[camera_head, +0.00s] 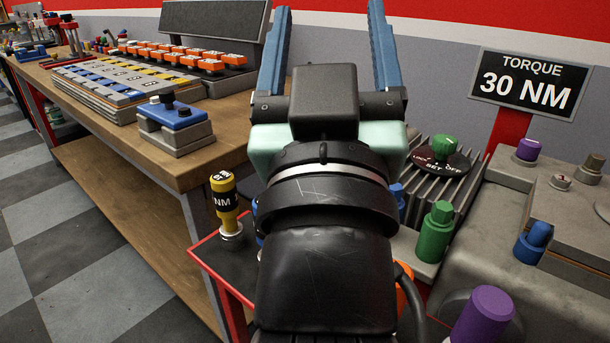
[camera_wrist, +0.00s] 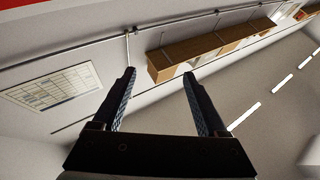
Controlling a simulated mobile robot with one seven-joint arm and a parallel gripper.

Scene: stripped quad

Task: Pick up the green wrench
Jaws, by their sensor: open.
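A green upright cylinder (camera_head: 435,232) with a narrower top stands right of my arm in the head view. It may be the green wrench, but its full shape is not clear. A round green knob (camera_head: 443,149) sits on a dial plate behind it. My gripper (camera_head: 329,8) is raised, with its two blue fingers spread wide and nothing between them. It is left of and above the green cylinder, well apart from it. The wrist view shows the gripper's fingers (camera_wrist: 159,72) open before a wall, with no green item there.
A yellow-black tool (camera_head: 225,205) stands left of my arm on a red-edged cart (camera_head: 212,262). Blue cylinders (camera_head: 533,242) and purple ones (camera_head: 482,316) stand to the right. A wooden workbench (camera_head: 190,165) fills the left. A torque sign (camera_head: 530,85) stands at the back right.

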